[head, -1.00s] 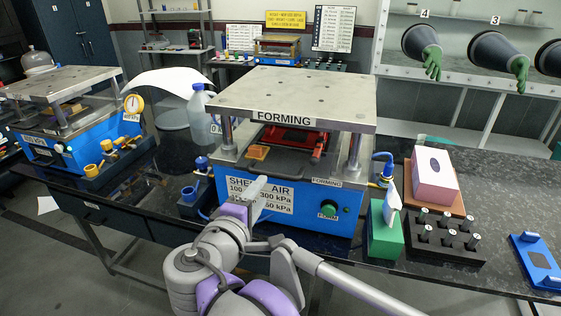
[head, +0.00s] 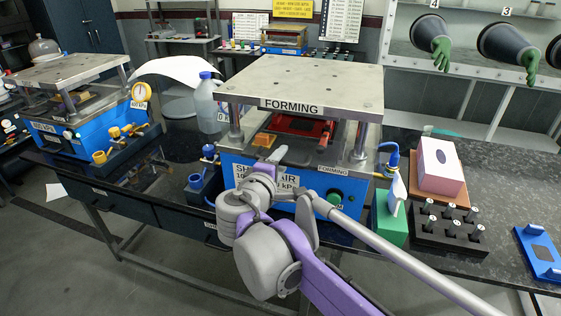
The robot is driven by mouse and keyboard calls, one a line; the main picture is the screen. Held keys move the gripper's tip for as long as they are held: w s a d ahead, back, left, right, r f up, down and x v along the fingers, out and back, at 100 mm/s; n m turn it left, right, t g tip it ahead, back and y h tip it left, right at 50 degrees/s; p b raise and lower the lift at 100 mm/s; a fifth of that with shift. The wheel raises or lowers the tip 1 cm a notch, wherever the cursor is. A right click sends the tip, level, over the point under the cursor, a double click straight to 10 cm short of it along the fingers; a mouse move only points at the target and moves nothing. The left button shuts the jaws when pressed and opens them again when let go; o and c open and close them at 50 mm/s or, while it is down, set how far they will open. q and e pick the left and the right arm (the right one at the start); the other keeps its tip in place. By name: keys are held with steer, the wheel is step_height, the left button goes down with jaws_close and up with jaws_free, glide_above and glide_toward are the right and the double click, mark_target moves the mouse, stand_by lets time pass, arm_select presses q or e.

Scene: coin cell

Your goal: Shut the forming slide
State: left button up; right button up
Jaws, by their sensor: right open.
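The blue forming press (head: 350,190) stands on the dark bench with a steel top plate (head: 310,80) labelled FORMING. Its slide (head: 300,124) shows as a red part under the top plate, with a dark flat plate (head: 300,153) in front of it. How far the slide is out is hard to tell. My right gripper (head: 280,156) is open at the front edge of the press deck, close to the dark plate. Its fingers are small and partly hidden by my wrist, and I cannot tell whether they touch the slide. My left gripper is not in view.
An orange block (head: 264,140) sits on the deck's left side. A green tissue holder (head: 389,222), a white-pink box (head: 441,168) and a black rack (head: 448,236) of cylinders stand right of the press. A white jug (head: 206,103) and another press (head: 70,130) are at left.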

jaws_close()
stand_by(1.4)
